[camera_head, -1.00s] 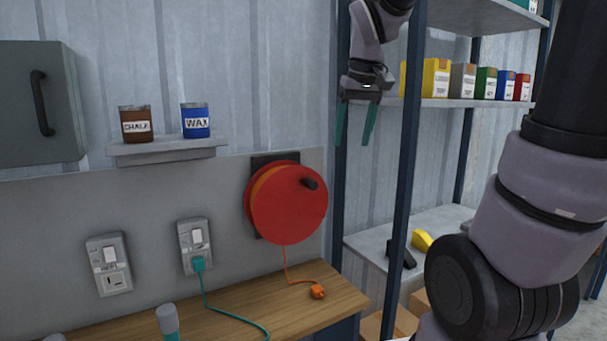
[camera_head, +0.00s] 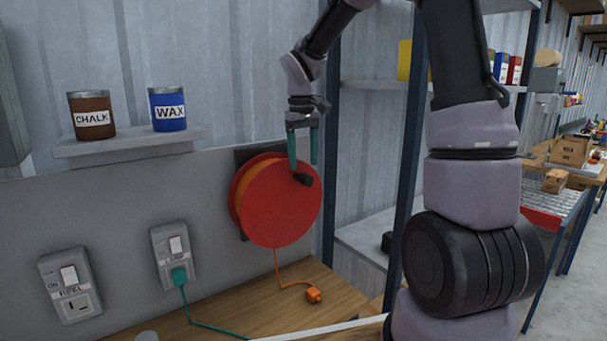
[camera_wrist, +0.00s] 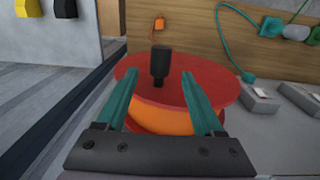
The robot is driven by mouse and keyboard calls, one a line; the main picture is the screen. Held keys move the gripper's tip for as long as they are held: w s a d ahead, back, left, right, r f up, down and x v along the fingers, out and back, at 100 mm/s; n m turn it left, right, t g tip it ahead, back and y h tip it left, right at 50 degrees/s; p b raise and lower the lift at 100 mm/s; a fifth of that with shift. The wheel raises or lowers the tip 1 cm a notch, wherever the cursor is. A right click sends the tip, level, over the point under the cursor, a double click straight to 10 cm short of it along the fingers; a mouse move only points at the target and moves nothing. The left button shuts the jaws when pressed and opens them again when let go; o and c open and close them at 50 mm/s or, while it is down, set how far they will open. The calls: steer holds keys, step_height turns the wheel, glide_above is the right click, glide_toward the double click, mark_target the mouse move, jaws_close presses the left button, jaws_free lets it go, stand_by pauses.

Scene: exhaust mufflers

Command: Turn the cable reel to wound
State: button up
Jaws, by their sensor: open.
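The cable reel (camera_head: 278,210) is a red disc with an orange drum behind it, mounted on the grey wall panel. It also shows in the wrist view (camera_wrist: 222,92). Its black crank handle (camera_head: 303,179) sticks out near the upper right of the disc, and in the wrist view the handle (camera_wrist: 160,64) stands beyond and between the fingers. An orange cable with an orange plug (camera_head: 313,295) hangs from the reel onto the wooden bench. My gripper (camera_head: 303,165) is open, its two teal fingers pointing down at the handle, one on each side in the picture. Contact cannot be told.
A shelf (camera_head: 128,143) with a brown CHALK tin (camera_head: 92,115) and a blue WAX tin (camera_head: 167,109) is left of the reel. Two wall sockets sit below, one with a teal plug (camera_head: 180,276). A blue-framed rack (camera_head: 404,195) stands right of the reel.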

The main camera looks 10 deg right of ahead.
mark_target(304, 174)
steer(key=shift+d+f, duration=0.1)
steer(key=shift+f, duration=2.2)
steer(key=shift+c, duration=0.2)
jaws_close()
